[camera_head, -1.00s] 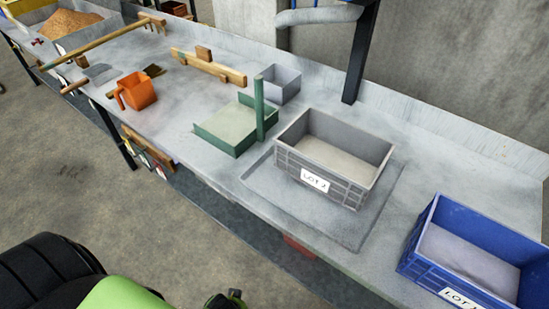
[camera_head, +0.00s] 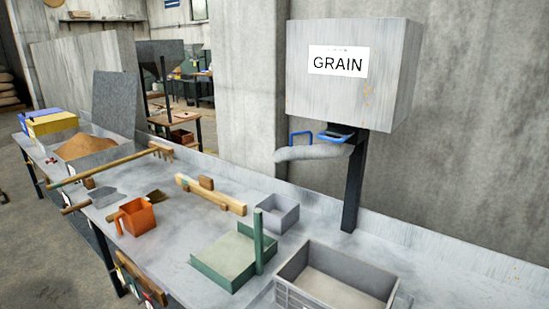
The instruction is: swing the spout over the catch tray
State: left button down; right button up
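A grey spout (camera_head: 314,153) juts out to the left from under the grey GRAIN hopper (camera_head: 352,100). Its free end hangs above the bench, left of the dark post. A blue handle (camera_head: 300,137) shows at the spout, with more blue at the hopper's outlet. A shallow green-sided tray (camera_head: 211,283) with a pale floor and a green upright lies on the bench, lower and nearer than the spout. No label shows which container is the catch tray. Neither of my grippers is in view.
A dark post (camera_head: 353,185) stands under the hopper. A small grey bin (camera_head: 277,216) and a grey crate (camera_head: 290,294) flank the green tray. An orange jug (camera_head: 138,217), a wooden rake (camera_head: 115,165) and a wooden bar (camera_head: 212,195) lie leftward. A grain-filled bin (camera_head: 115,155) stands far left.

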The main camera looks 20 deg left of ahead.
aim_at(328, 150)
jog(key=j+z, duration=1.05)
jog(key=k+j, duration=0.1)
jog(key=j, duration=0.25)
jog(key=k+j, duration=0.1)
jog(key=j, duration=0.3)
jog(key=k+j+z, duration=0.1)
jog(key=j, duration=0.25)
jog(key=k+j, duration=0.15)
jog(key=j, duration=0.2)
jog(key=k+j, duration=0.1)
jog(key=j, duration=0.25)
jog(key=z, duration=0.05)
